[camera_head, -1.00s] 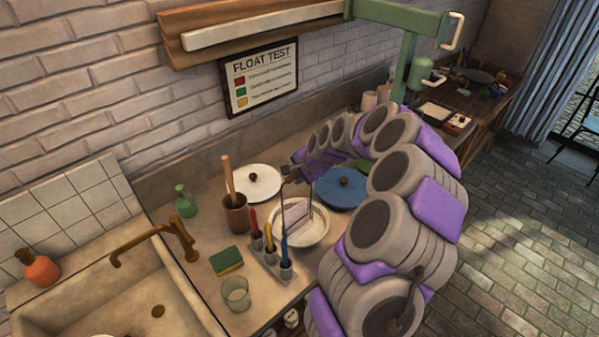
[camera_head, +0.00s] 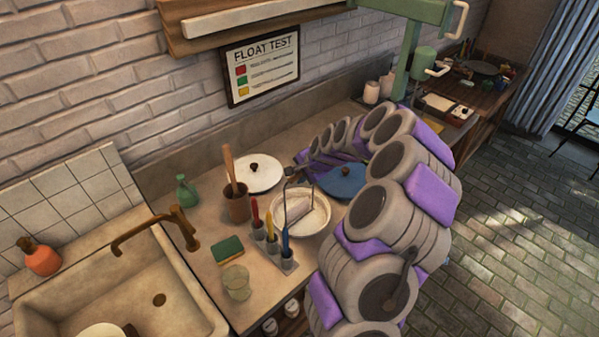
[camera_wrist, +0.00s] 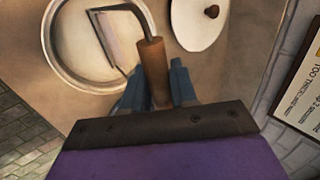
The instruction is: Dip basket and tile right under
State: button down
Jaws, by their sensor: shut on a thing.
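My gripper (camera_wrist: 156,90) is shut on the brown handle (camera_wrist: 153,62) of the wire basket (camera_wrist: 100,11). The bent wire runs from the handle down into a white round bowl (camera_head: 326,216), which also shows in the wrist view (camera_wrist: 56,52). A pale flat tile (camera_head: 296,209) sits tilted with the basket inside the bowl; its narrow edge shows in the wrist view (camera_wrist: 121,42). The bowl's content looks pale. I cannot tell whether the tile is fully under the surface. In the head view my arm partly hides the gripper.
A white lid (camera_head: 262,176) and a blue lid (camera_head: 343,184) lie behind the bowl. The sink (camera_head: 110,292) is at left.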

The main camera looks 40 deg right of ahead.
jog(key=shift+d+f, duration=0.4)
jog(key=shift+f, duration=0.3)
notch_tip(320, 180, down, 6)
jog(key=b, duration=0.1)
jog(key=shift+a+f+b, duration=0.2)
jog(key=shift+f+b, duration=0.05)
jog(key=shift+b, duration=0.15)
dwell(0.3)
jog(key=shift+f, duration=0.25)
dwell(1.1)
jog(key=shift+p, duration=0.55)
dwell(1.1)
dwell(1.4)
